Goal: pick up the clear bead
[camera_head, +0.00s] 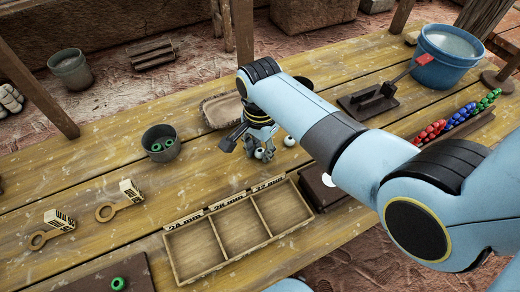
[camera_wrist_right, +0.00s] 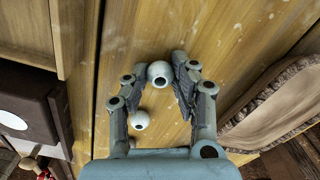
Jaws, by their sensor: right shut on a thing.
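My right gripper (camera_head: 262,153) points down at the wooden table behind the sorting box. In the right wrist view, its two fingers (camera_wrist_right: 160,72) are closed around a pale, glossy bead (camera_wrist_right: 159,75) with a dark hole. The picture does not clearly show whether this bead is see-through. A second pale bead (camera_wrist_right: 139,120) lies on the table near the left finger. In the head view, one pale bead (camera_head: 260,154) shows at the fingertips and another (camera_head: 289,140) lies to their right. My left gripper is not in view.
An empty three-compartment wooden box (camera_head: 196,254) stands in front of the gripper. A shallow tray (camera_head: 215,112) is behind it. A grey cup (camera_head: 152,137) holds green beads. Two ring gauges (camera_head: 107,212) lie left. Red, blue and green beads (camera_head: 460,117) and a blue bucket (camera_head: 445,68) are right.

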